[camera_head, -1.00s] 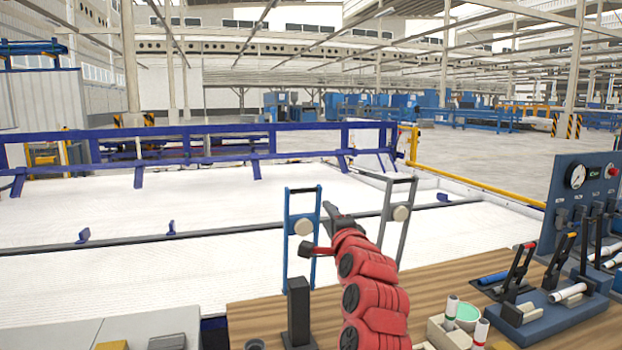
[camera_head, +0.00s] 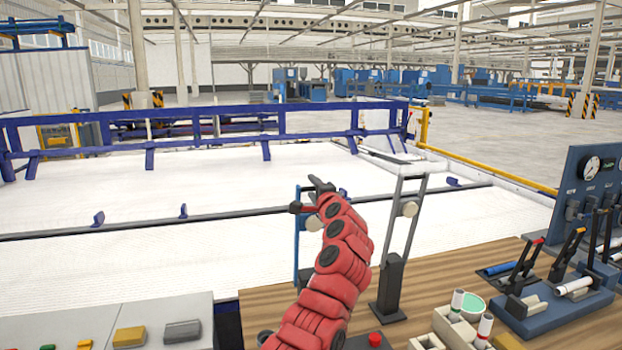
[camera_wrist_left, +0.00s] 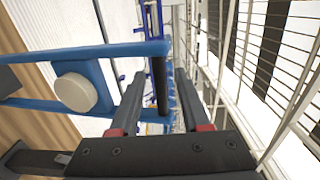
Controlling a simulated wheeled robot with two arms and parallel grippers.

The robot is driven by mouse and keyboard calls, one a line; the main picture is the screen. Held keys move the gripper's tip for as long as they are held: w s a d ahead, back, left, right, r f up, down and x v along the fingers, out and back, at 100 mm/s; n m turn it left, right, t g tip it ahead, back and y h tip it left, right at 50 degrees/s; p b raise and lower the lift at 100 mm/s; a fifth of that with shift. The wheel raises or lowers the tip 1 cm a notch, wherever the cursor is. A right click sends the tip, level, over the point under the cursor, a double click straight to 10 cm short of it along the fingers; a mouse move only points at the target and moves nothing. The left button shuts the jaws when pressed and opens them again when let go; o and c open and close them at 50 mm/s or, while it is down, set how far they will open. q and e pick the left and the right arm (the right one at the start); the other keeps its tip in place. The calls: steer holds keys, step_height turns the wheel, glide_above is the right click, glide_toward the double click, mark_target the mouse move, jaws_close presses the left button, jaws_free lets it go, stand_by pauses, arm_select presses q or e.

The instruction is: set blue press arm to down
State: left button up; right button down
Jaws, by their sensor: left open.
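The blue press arm (camera_head: 297,240) stands upright in the head view, partly hidden behind my red left arm. My left gripper (camera_head: 318,185) is at its top end. In the left wrist view, the blue frame (camera_wrist_left: 85,52) carries a pale round disc (camera_wrist_left: 75,92). Its dark grip bar (camera_wrist_left: 161,85) shows between the two fingers of the left gripper (camera_wrist_left: 158,100), which are apart. I cannot tell whether either finger touches the bar. My right gripper is not in view.
A grey press arm (camera_head: 391,240) stands upright on the wooden table just right of the blue one. A blue panel with a gauge (camera_head: 591,168) and black levers (camera_head: 527,262) are at the right. A small box with markers (camera_head: 462,325) sits at the front.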

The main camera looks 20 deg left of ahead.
arm_select(q)
steer(key=shift+p+x, duration=0.35)
steer(key=shift+x, duration=1.05)
jaws_close()
stand_by(0.5)
